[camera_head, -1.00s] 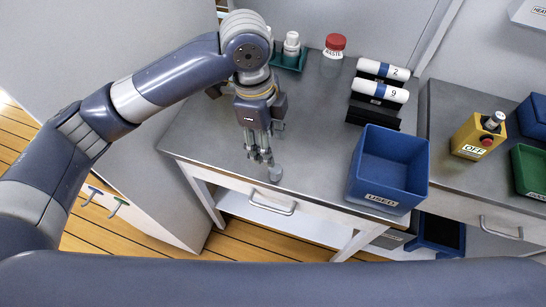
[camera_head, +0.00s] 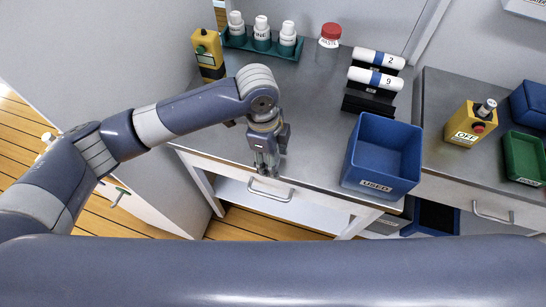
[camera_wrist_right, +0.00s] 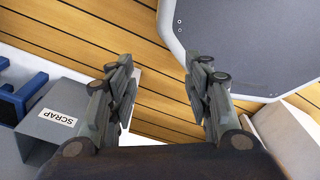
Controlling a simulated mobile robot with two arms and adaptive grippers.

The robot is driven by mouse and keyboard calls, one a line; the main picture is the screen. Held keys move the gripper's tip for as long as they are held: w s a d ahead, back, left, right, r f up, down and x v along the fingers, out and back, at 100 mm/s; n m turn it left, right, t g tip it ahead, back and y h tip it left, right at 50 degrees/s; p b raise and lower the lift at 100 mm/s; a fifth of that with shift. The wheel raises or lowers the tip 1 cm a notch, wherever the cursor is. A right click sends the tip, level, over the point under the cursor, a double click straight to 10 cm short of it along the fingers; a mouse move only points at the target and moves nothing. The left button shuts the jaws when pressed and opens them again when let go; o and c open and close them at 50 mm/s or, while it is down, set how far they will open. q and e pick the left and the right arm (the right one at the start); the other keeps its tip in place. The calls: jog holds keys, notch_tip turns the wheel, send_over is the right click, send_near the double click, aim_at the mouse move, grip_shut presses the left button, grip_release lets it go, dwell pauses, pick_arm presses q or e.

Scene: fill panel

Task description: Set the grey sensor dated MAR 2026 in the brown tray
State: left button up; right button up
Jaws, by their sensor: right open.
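My left gripper (camera_head: 267,172) points down at the front edge of the grey table (camera_head: 310,125). Its fingers are close together and small in the picture, so I cannot tell whether they hold anything. No grey sensor shows clearly now; one may be hidden by the fingers. No date can be read and no brown tray is in view. My right gripper (camera_wrist_right: 160,95) is open and empty in the right wrist view, with the plank floor below it.
A blue bin marked USED (camera_head: 375,187) stands right of my left gripper. Behind are a green rack (camera_head: 236,42) with white bottles, a red-capped jar (camera_head: 330,35) and white rolls (camera_head: 375,79). A grey SCRAP bin (camera_wrist_right: 40,145) shows in the right wrist view.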

pick_arm(q)
jog(key=c, duration=1.1)
jog(key=shift+r, duration=0.1)
jog(key=shift+c, duration=0.2)
